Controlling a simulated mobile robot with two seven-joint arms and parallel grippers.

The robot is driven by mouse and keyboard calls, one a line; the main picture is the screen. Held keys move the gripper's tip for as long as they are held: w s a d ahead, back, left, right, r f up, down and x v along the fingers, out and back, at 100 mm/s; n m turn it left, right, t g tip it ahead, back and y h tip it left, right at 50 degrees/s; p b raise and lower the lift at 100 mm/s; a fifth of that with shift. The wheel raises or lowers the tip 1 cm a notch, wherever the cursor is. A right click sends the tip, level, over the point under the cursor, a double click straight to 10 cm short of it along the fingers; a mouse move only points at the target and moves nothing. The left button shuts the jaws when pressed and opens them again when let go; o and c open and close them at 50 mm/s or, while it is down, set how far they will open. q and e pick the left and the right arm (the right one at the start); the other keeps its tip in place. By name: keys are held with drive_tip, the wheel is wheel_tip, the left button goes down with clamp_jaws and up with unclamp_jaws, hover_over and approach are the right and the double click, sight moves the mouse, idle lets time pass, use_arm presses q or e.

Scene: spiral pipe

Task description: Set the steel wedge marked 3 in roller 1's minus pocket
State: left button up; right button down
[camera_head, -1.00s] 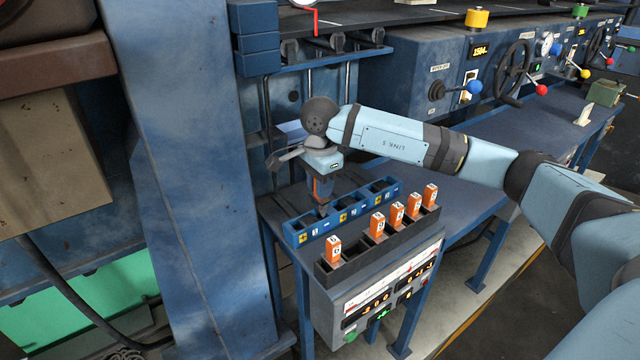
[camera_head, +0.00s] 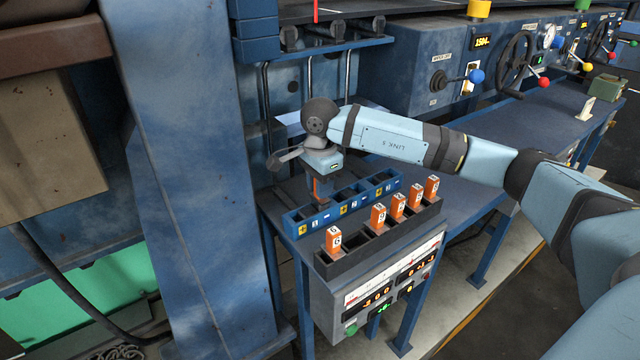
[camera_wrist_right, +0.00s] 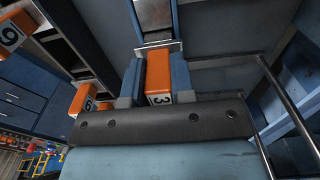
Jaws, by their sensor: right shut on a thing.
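The wedge points down at the left part of the blue pocket block (camera_head: 345,217), near the 1 and minus labels. Its lower end appears to be at or inside a pocket mouth there; how deep, I cannot tell. My left gripper is not in view.
A dark rack (camera_head: 376,251) in front of the block holds several orange-headed wedges (camera_head: 334,240) and has empty slots. A control panel (camera_head: 385,290) is below it. A blue column (camera_head: 190,180) stands at left. The bench (camera_head: 510,135) is mostly clear at right.

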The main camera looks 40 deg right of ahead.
drive_tip(key=shift+f+b, duration=0.7)
drive_tip(key=shift+f, duration=0.3)
drive_tip(key=c, duration=0.9)
unclamp_jaws()
wheel_tip(320, 180, up, 14)
drive_tip(key=shift+b, duration=0.65)
drive_tip(key=shift+s+f, duration=0.1)
